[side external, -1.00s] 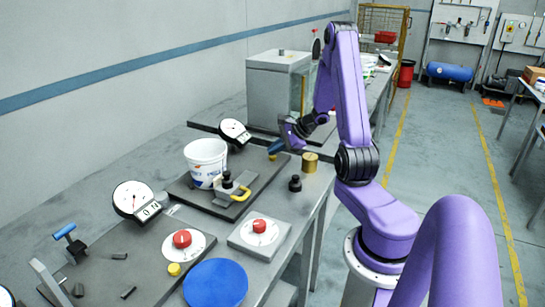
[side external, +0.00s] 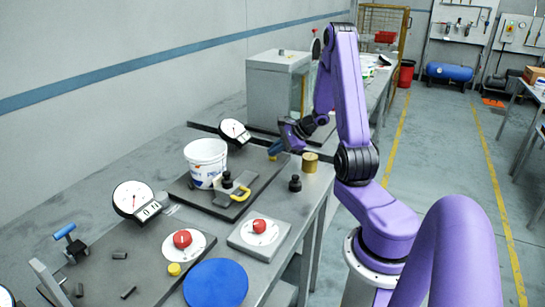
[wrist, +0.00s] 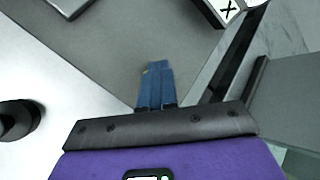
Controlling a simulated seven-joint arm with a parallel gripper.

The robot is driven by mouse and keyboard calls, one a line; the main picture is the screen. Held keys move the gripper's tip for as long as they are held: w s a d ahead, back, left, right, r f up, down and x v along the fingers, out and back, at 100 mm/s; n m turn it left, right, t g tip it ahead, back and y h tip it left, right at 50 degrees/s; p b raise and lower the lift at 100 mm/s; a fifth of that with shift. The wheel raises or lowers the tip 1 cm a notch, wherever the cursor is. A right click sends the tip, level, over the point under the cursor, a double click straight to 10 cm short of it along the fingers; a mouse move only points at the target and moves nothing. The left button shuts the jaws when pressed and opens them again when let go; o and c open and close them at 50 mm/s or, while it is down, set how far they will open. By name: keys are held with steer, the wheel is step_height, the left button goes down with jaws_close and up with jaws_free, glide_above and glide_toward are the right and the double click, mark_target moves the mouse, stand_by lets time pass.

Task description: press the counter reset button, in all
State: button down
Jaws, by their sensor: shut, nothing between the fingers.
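My gripper (side external: 274,151) is shut and empty, its blue fingers pointing down at the far end of the dark plate. A small yellow button (side external: 272,157) shows right at the fingertips in the side view. In the wrist view a sliver of yellow (wrist: 145,72) shows beside the closed fingertips (wrist: 157,66); the fingers hide the rest. I cannot tell whether they touch it or whether it is pressed. A counter window (side external: 150,211) sits below the near round dial (side external: 132,199); its digits are too small to read surely. Another yellow button (side external: 174,269) is beside a red knob (side external: 182,239).
A white tub (side external: 206,160) and a yellow-handled clamp (side external: 240,194) stand on the dark plate (side external: 195,196). A brass cylinder (side external: 310,162) and a black knob (side external: 295,184) are near the gripper. A second dial (side external: 234,131) and a grey box (side external: 272,92) stand behind.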

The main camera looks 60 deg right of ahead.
mark_target(275, 157)
steer(key=shift+r, duration=0.8)
steer(key=shift+r, duration=2.5)
steer(key=s+a+r+n+g+y, duration=0.15)
steer(key=a+n+g, duration=0.25)
steer(key=a+n, duration=0.7)
steer(key=s+a+r+n+g+y, duration=0.1)
steer(key=s+a+n+g+y, duration=0.3)
steer(key=a, duration=1.3)
steer(key=s+a+r+n+h, duration=0.1)
steer(key=s+a+n+h, duration=0.2)
steer(key=s+n, duration=0.6)
steer(key=s+a+n+h, duration=0.4)
steer(key=s+n, duration=0.5)
steer(key=n, duration=0.4)
steer(key=shift+s+a+r+g, duration=0.15)
steer(key=shift+s+r+g, duration=0.15)
steer(key=shift+r+g, duration=0.1)
